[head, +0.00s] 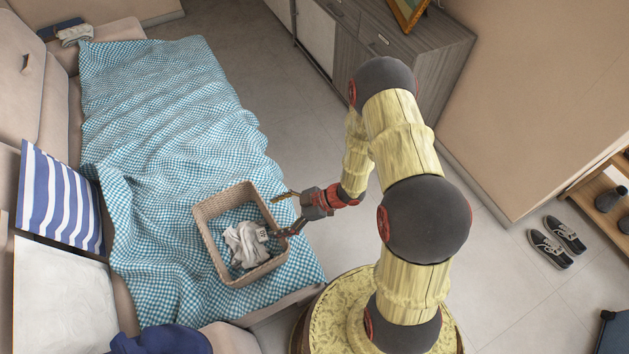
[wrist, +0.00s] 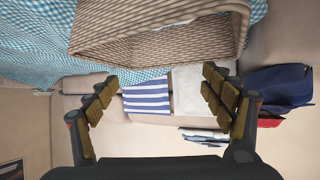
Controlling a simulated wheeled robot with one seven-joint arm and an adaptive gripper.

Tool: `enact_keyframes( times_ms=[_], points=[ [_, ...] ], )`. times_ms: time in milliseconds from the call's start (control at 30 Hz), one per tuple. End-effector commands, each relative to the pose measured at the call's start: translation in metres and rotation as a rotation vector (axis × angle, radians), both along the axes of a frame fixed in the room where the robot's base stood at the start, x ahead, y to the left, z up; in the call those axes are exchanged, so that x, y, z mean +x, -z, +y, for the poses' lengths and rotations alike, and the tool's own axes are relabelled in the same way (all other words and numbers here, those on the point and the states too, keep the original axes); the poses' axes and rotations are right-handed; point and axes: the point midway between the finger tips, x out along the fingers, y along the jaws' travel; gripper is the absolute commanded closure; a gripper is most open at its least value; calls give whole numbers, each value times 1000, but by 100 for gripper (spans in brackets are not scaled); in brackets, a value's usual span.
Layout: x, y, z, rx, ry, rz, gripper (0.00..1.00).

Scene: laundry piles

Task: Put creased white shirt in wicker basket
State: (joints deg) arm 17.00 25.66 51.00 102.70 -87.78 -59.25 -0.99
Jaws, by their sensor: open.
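The wicker basket (head: 205,240) stands on the blue checked blanket on the sofa in the head view. A crumpled whitish cloth, which looks like the creased white shirt (head: 243,246), lies inside it, with a small dark-marked patch at its right side. My gripper (head: 284,213) is at the basket's right side, fingers spread and pointing toward it. The lower finger is close to the rim; I cannot tell if it touches. In the wrist view, my gripper (wrist: 158,80) is open and empty, with the basket wall (wrist: 160,35) just beyond.
The checked blanket (head: 165,110) covers the sofa, with a striped cushion (head: 60,200) at left. Another pale cloth (head: 74,35) lies at the sofa's far end. A grey cabinet (head: 335,50) stands behind. The floor between sofa and cabinet is clear. Shoes (head: 557,240) lie at right.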

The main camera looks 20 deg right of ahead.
Motion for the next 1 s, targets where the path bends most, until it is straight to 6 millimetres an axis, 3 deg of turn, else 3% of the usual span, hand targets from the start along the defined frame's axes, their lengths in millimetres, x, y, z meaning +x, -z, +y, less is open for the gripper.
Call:
enact_keyframes(
  times_ms=[167,300,400,500,633,767,1000],
  points=[
    [66,-39,-39,-199,133,-72,18],
    [114,-93,-83,-373,303,-115,18],
    [133,-139,-112,-470,433,-130,18],
    [140,-189,-139,-540,569,-130,18],
    [130,-252,-166,-597,742,-107,18],
    [102,-308,-183,-614,906,-56,18],
    [13,-383,-183,-549,1141,107,18]
  ],
)
